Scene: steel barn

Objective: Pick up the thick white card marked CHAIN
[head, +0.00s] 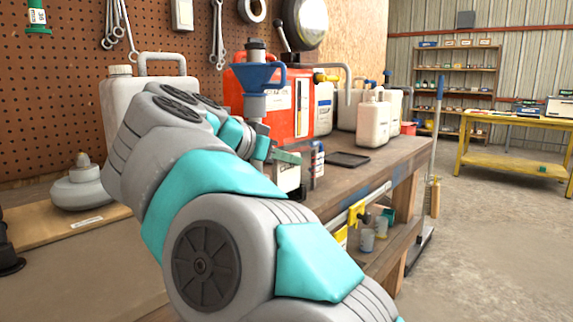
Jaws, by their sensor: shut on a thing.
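My arm reaches from the lower right over the workbench, and its wrist partly blocks the view. My gripper (284,157) is small and far off, above the bench top in front of the red machine. It is shut on a pale, upright, flat-faced thing (288,179) just below the fingers, which looks like the thick white card. The lettering on it is too small to read. I cannot tell whether its lower edge touches the bench.
A small bottle (317,161) stands close to the right of the gripper. A black tray (348,160) and white jugs (373,122) are farther right. The red machine (311,98) and a blue funnel (258,78) are behind. A large white canister (118,95) stands left.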

